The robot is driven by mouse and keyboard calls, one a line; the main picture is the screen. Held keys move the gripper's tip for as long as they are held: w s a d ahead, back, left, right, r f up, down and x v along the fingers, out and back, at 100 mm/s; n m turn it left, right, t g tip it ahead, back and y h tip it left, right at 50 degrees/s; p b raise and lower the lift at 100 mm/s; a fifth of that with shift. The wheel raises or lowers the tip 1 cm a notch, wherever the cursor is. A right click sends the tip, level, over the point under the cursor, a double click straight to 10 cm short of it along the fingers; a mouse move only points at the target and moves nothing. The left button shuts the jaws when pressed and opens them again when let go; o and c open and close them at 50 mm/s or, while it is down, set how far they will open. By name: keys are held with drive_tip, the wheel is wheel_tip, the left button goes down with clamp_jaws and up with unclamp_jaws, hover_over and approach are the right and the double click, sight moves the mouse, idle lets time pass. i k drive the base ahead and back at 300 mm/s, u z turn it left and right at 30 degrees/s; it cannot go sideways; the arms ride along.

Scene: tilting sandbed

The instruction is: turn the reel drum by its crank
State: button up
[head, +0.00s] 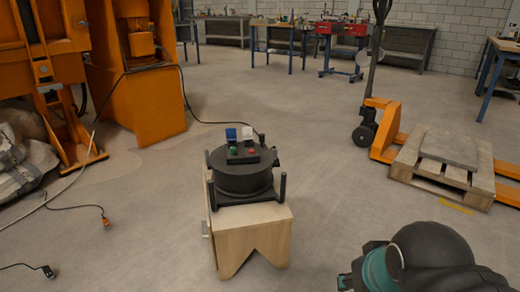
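The reel drum (238,182) is a squat black cylinder in a black frame with short uprights at its sides. Its top carries a blue and a pale socket cover and small red and green parts. It sits on a light wooden stand (248,236) in the middle of the head view. I cannot make out a crank handle for certain. Part of my arm, dark with a teal band, shows at the lower right, apart from the drum. My gripper's fingers are not in view.
An orange machine (145,75) stands at the left with sacks (25,160) beside it. Cables with plugs (105,221) lie on the floor at left. A pallet (440,170) and orange pallet jack (385,135) stand at right. Floor around the stand is mostly clear.

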sight(242, 181)
drive_tip(key=z, duration=0.05)
drive_tip(key=i, duration=1.1)
drive_tip(key=u, duration=0.25)
